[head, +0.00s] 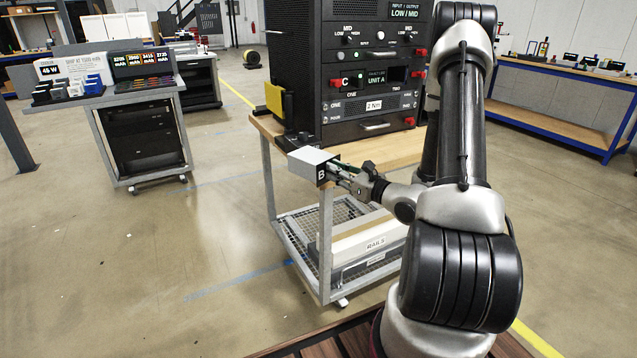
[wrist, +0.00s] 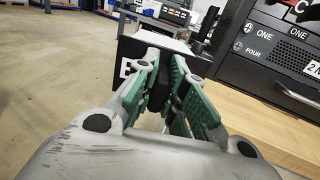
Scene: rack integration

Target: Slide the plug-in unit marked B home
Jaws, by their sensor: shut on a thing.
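The plug-in unit marked B (head: 311,156) is a box with a light grey top and a dark front face bearing a white B. My gripper (head: 340,176) is shut on its front and holds it in the air beyond the left edge of the wooden cart top. In the wrist view, the unit (wrist: 150,44) is beyond the green-padded fingers (wrist: 163,90), which partly hide its front face. The black rack (head: 345,70) stands on the cart to the right of the unit, apart from it. Its units include one marked C (head: 345,83).
The wooden cart top (head: 400,147) has bare room in front of the rack. A yellow block (head: 274,99) and a black upright part (head: 292,125) are at the rack's left side. A box marked RAILS (head: 375,243) lies on the lower shelf. Open floor lies left.

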